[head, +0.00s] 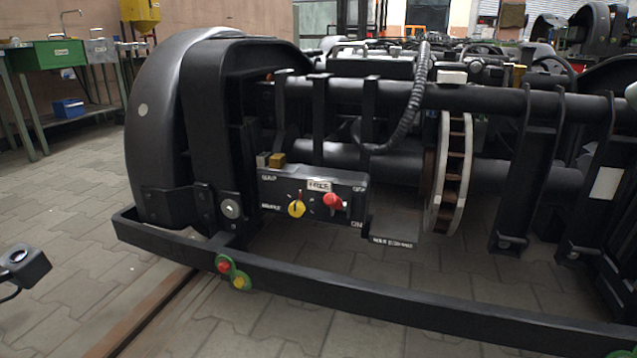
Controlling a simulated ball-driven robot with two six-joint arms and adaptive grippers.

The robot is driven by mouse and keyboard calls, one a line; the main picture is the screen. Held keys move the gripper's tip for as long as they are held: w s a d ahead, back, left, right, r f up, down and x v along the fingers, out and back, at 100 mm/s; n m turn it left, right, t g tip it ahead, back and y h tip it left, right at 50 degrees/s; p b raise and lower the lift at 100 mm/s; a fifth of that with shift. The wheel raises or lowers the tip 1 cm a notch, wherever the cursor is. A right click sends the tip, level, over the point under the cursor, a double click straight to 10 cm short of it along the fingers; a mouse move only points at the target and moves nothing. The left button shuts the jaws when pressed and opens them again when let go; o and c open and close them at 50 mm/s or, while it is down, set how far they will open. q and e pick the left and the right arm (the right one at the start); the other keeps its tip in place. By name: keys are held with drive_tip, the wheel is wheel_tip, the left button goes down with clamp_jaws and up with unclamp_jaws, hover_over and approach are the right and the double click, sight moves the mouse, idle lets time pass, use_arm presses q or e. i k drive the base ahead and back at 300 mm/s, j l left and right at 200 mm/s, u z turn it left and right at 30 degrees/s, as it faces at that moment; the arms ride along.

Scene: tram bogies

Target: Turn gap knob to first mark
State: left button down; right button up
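A black control box (270,190) is mounted on the bogie beside the big wheel cover. On its front are a round yellow knob (296,208) with small pale marks around it and a red knob or lever (333,201). The words by the red one look like OFF above and ON below. The other lettering is too small to read surely, so I cannot confirm from labels that the yellow one is the gap knob. Its exact pointing is also unclear. Neither gripper's fingers are in view.
A black frame beam (370,302) crosses in front, below the box, with red and yellow round fittings (232,272). A black corrugated hose (410,105) and a brake disc (452,172) are right of the box. A small black boxy device (25,266) is at the left edge.

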sight(297, 208)
drive_tip(key=i+j+u, duration=0.1)
drive_tip(key=u, duration=0.3)
drive_tip(key=i+u, duration=0.35)
drive_tip(key=i+l+u, duration=0.1)
drive_tip(key=u, duration=0.3)
drive_tip(key=i, duration=0.1)
